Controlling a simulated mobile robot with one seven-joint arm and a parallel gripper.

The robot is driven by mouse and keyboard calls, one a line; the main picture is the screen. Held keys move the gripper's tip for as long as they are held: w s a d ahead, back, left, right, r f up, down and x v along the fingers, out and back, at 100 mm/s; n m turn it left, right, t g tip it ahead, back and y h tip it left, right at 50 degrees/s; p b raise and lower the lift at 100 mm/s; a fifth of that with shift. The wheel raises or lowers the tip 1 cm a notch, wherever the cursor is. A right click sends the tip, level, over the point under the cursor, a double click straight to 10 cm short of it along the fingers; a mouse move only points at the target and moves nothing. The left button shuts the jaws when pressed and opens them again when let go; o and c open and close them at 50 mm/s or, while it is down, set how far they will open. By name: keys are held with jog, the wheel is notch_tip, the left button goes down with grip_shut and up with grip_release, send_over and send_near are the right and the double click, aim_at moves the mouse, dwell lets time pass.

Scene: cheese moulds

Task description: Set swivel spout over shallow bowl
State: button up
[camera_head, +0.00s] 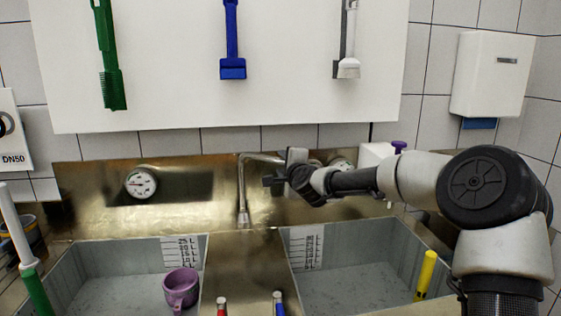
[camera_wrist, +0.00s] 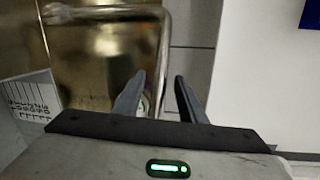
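The swivel spout (camera_head: 241,188) is a thin metal pipe with an upright part and a top part running right to my gripper (camera_head: 272,176). Its widened lower end is above the middle strip between two basins. In the wrist view the pipe (camera_wrist: 166,38) runs toward the gap between the fingers of my gripper (camera_wrist: 160,78). The fingers are apart; whether they touch the pipe cannot be told. The left basin (camera_head: 85,262) and the right basin (camera_head: 385,250) are grey with litre scales. Which one is the shallow bowl I cannot tell.
A purple mug (camera_head: 181,288) is in the left basin, and a yellow-topped stick (camera_head: 426,272) stands in the right one. Red (camera_head: 221,306) and blue (camera_head: 279,303) taps are at the front. A gauge (camera_head: 140,183) is on the metal back panel. Brushes hang above.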

jog(key=shift+x, duration=1.55)
jog(key=shift+c, duration=0.2)
grip_shut()
